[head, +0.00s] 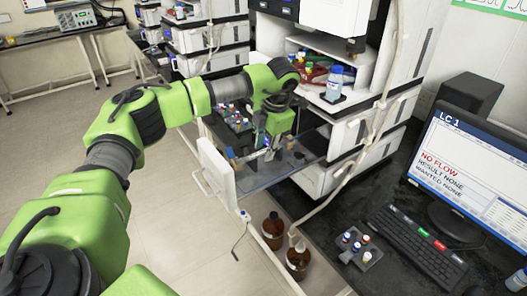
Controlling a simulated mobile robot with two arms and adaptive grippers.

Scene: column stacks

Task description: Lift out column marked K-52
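My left arm reaches in from the left to an open, pulled-out drawer (216,172) of the instrument stack. My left gripper (266,153) points down over the drawer's clear tray, close to small objects there. A pale slim piece shows by the fingertips; I cannot tell whether it is held or part of the gripper. The fingers are too small and shaded to tell open from shut. No K-52 marking can be read, so I cannot pick out that column. My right gripper is not in view.
A rack of small capped vials (232,118) is behind the gripper. Brown bottles (272,230) stand below the drawer. A monitor (470,160) reads "LC 1" and "NO FLOW". A keyboard (415,250) and a small vial holder (360,252) lie on the dark bench. A tube hangs in front of the stack.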

